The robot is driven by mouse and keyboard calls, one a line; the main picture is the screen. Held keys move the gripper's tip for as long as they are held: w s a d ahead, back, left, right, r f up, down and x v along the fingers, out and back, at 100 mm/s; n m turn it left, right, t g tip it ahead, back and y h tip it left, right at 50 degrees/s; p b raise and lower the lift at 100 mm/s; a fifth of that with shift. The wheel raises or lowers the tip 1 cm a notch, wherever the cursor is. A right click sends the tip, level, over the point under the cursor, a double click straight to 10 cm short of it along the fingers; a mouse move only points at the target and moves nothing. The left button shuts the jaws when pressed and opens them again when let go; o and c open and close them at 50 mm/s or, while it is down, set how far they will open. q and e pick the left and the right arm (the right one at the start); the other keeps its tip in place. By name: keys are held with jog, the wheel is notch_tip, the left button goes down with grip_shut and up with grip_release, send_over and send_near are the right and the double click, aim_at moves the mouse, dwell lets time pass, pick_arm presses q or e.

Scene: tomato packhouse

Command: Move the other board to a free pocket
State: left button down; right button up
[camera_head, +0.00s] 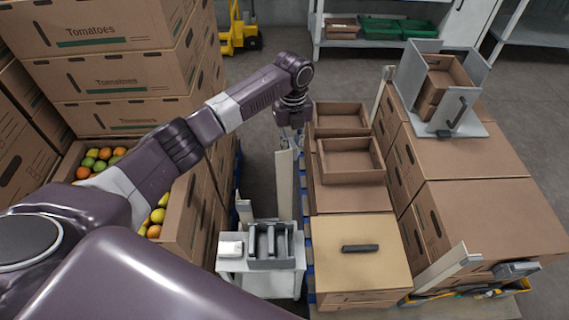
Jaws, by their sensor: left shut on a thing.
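My left gripper (291,135) is shut at the top of a long pale board (284,186), which hangs upright below it, left of the pallet of cartons. The fingertips are small and partly hidden by the wrist. Other pale boards stand at the cartons: one behind them (380,92) and one leaning at the front right (443,269). A grey rack with upright slots (289,263) stands on a small white table below the held board. I cannot tell which slots are free. My right gripper is not in view.
Stacked tomato cartons (125,42) and an open box of tomatoes (180,232) are at left. Open brown trays (351,158) and closed cartons (480,215) fill the right. A dark object (360,248) lies on the front carton. A grey holder (467,128) stands on the rear cartons.

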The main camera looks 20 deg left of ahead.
aim_at(282, 175)
pick_arm(q)
jog(key=f+m, duration=0.1)
jog(key=s+a+f, duration=0.1)
jog(key=f, duration=0.1)
jog(key=s+f+m, duration=0.1)
jog(key=f, duration=0.1)
jog(key=shift+s+a+f+m, duration=0.15)
jog(key=shift+a+m, duration=0.05)
jog(key=shift+m, duration=0.1)
jog(key=shift+s+a+f, duration=0.1)
jog(key=shift+f, duration=0.25)
notch_tip(282, 175, down, 5)
jog(key=b, duration=0.5)
jog(key=shift+f, duration=0.2)
jog(key=shift+r, duration=0.25)
jog(key=shift+a+f, duration=0.1)
jog(key=shift+f, duration=0.2)
jog(key=shift+f+p, duration=0.1)
jog(key=shift+p, duration=0.2)
jog(key=shift+f, duration=0.1)
